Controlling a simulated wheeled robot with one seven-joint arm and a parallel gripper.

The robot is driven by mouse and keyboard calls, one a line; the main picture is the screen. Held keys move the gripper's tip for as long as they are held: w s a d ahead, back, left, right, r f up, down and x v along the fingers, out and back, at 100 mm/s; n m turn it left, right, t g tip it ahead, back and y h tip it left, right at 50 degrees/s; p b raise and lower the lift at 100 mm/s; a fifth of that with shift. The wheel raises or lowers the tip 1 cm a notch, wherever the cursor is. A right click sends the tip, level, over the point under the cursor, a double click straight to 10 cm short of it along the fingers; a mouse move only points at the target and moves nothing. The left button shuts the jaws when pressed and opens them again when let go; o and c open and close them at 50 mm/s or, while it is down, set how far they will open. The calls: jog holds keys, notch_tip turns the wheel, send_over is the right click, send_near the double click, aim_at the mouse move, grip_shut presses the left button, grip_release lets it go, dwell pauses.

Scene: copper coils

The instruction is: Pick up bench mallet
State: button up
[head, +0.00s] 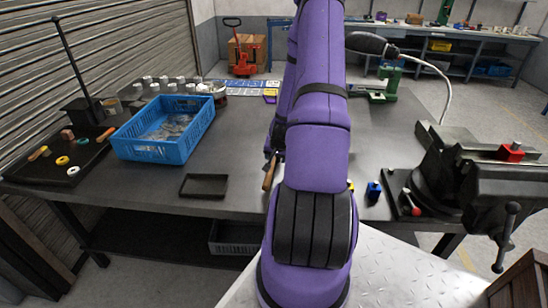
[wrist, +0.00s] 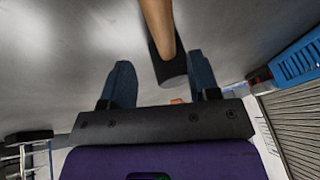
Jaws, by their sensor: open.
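The bench mallet shows in the wrist view as a tan wooden handle (wrist: 156,18) running down from the top edge into a dark block-like part (wrist: 168,66). My gripper (wrist: 160,62) is open, with one blue-grey finger on each side of the dark part. The right finger looks very close to it; I cannot tell whether they touch. In the head view a short brown length of wooden handle (head: 269,172) shows at the left edge of my purple arm, over the dark workbench (head: 240,150). My arm hides the rest of the mallet and most of my gripper there.
A blue crate (head: 150,150) stands left on the bench, near a black tray (head: 88,170) of small parts. A small empty tray (head: 204,186) lies by the front edge. A vise (head: 465,170) and a blue block (head: 374,189) are at right. Bare benchtop lies around the small tray.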

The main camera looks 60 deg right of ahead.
aim_at(273, 161)
jog(key=shift+w+x, duration=0.15)
jog(key=shift+x, duration=1.25)
jog(key=shift+w+x, duration=0.15)
jog(key=shift+x, duration=1.2)
jog(key=shift+a, duration=0.15)
grip_shut()
jog(key=shift+r, duration=0.1)
